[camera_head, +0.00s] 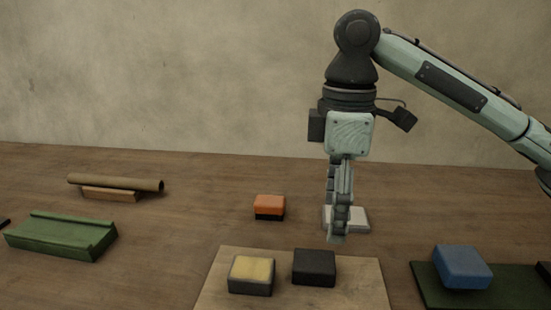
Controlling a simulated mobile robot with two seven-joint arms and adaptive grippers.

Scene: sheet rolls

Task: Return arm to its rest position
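My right arm comes in from the right, bends at a dark joint and hangs its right gripper (338,236) straight down above the table (200,225). The fingers are seen nearly edge-on, one in front of the other, so the gap between them does not show. The fingertips overlap a small white block (359,220) in the picture; I cannot tell if they touch it. My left gripper is not in view.
A pale board (222,280) bears a yellow-topped block (251,275) and a black block (314,267). An orange-and-black block (269,207) lies behind. A blue block (462,267) sits on a dark green mat (520,285). Left are a green tray (60,237) and brown roll (115,183) on a wooden holder.

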